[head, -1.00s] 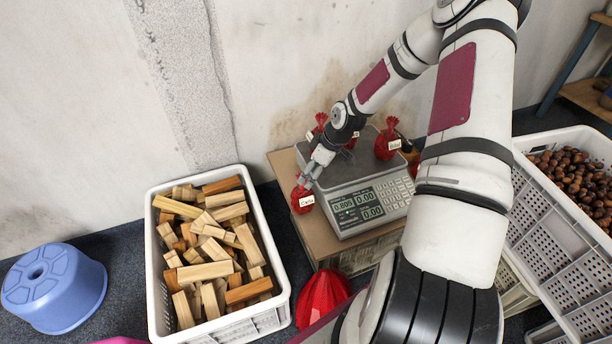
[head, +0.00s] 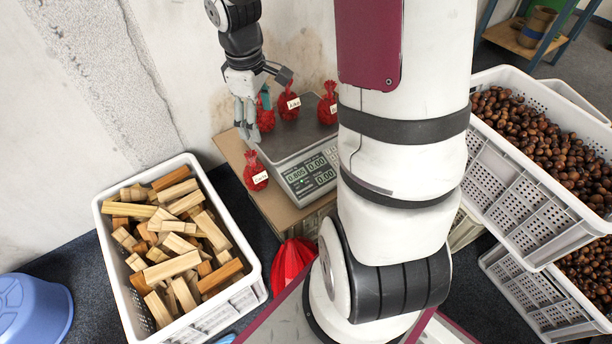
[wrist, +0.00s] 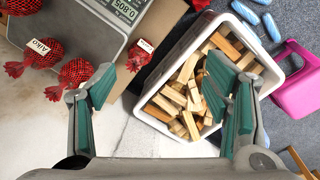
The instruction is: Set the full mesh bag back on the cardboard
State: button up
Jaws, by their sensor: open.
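A full red mesh bag with a white name tag (head: 257,178) stands on the cardboard (head: 275,208), beside the front left corner of the scale (head: 296,152). In the wrist view this bag (wrist: 140,52) sits beyond the left finger, apart from it. My gripper (head: 246,118) is open and empty, raised behind the bag near the scale's left side. In the wrist view its green-padded fingers (wrist: 165,98) are wide apart with nothing between them. More red bags, one tagged (head: 289,104) and another (head: 327,105), are on the scale plate; a third (head: 265,116) is partly hidden by my gripper.
A white crate of wood blocks (head: 110,255) stands left of the cardboard. Chestnut crates (head: 530,205) stand at the right. A red bundle (head: 292,262) lies in front of the cardboard, and a blue tub (head: 35,308) is at lower left. The wall is close behind.

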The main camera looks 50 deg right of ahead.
jog(key=s+a+r+m, duration=0.3)
jog(key=s+a+r, duration=0.4)
jog(key=s+r, duration=0.4)
jog(key=s+a+r, duration=0.1)
jog(key=s+a, duration=0.1)
jog(key=s, duration=0.3)
jog(key=s+a+r+m, duration=0.1)
jog(key=s+a, duration=0.1)
jog(key=s, duration=0.3)
jog(key=s+a+r+m+y, duration=0.1)
jog(key=s+a, duration=0.2)
jog(key=s, duration=0.3)
jog(key=shift+r, duration=0.2)
notch_tip(320, 180, up, 28)
jog(key=t+p, duration=0.3)
jog(key=p, duration=2.3)
jog(key=shift+d+f+t, duration=0.2)
jog(key=shift+d+t, duration=0.15)
jog(key=shift+t, duration=0.05)
